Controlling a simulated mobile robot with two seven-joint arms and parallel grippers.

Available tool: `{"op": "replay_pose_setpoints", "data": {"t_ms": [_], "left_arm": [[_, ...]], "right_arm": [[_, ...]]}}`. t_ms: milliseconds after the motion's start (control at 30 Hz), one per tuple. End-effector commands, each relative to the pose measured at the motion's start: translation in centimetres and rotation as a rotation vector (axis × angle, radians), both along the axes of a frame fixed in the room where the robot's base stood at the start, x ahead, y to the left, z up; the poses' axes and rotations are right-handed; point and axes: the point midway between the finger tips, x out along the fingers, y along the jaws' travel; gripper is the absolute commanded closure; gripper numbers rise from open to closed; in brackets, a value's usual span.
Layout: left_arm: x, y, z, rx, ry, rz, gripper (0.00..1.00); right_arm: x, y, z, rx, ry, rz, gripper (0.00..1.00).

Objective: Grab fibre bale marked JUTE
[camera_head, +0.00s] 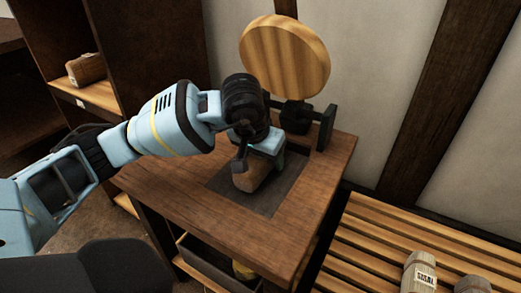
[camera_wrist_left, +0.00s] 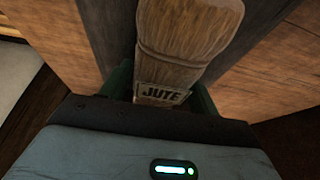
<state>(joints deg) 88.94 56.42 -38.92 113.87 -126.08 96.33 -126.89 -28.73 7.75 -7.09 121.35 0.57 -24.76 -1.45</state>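The fibre bale marked JUTE (camera_head: 252,177) is a brown, bound block on the dark inset of a wooden table. In the left wrist view the bale (camera_wrist_left: 187,30) fills the middle, with its JUTE label close to the gripper body. My left gripper (camera_head: 256,160) is over the bale from above. Its dark green fingers show on both sides of the label end, close against the bale. I cannot tell whether they press on it. The gripper and wrist hide part of the bale in the head view. My right gripper is not in view.
A round wooden disc on a black stand (camera_head: 287,58) rises behind the wrist. The wooden table (camera_head: 215,225) has a drawer or bin below. A slatted bench (camera_head: 350,250) at right holds a labelled bale (camera_head: 421,272) and another. A shelf (camera_head: 90,95) at left holds a brown bundle (camera_head: 86,69).

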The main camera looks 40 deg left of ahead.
Motion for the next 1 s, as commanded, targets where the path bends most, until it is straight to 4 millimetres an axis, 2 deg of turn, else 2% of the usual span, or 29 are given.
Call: {"op": "replay_pose_setpoints", "data": {"t_ms": [33, 300, 633, 767, 900, 1000], "left_arm": [[0.0, 0.0, 0.0, 0.000, 0.000, 0.000, 0.46], [0.0, 0.0, 0.0, 0.000, -0.001, 0.000, 0.80], [0.0, 0.0, 0.6, 0.000, -0.002, 0.000, 0.80], [0.0, 0.0, 1.9, -0.001, -0.004, 0.000, 0.80], [0.0, 0.0, 4.0, -0.001, -0.005, 0.000, 0.80], [-1.4, -1.4, 4.0, 0.001, -0.001, -0.006, 0.80]], "right_arm": [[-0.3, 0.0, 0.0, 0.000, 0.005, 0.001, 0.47], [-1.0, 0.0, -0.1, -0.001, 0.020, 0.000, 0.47], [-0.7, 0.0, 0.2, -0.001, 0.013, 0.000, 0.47], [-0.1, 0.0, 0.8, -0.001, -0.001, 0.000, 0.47], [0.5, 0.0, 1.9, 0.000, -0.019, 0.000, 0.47], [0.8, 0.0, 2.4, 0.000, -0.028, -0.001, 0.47]]}}
